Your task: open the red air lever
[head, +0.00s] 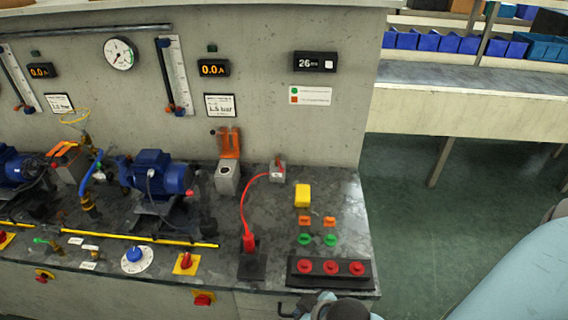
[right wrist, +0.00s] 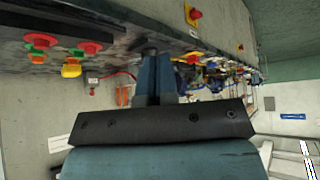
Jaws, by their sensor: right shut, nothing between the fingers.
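I cannot tell for sure which part is the red air lever. A red upright piece (head: 249,243) stands on a black base near the front of the bench, with a red line curving up to a small grey box (head: 277,173). Red handles on yellow plates also show, one on the bench top (head: 185,262) and one on the bench front (head: 203,299). My right gripper (head: 308,305) is low at the bench's front edge, right of these. In the right wrist view its blue fingers (right wrist: 154,60) are together and hold nothing. My left gripper is out of view.
A panel of red buttons (head: 331,268) sits just above my right gripper, with green and orange buttons and a yellow block (head: 302,195) behind. Blue pumps (head: 160,175) stand left. Open floor (head: 410,240) lies right.

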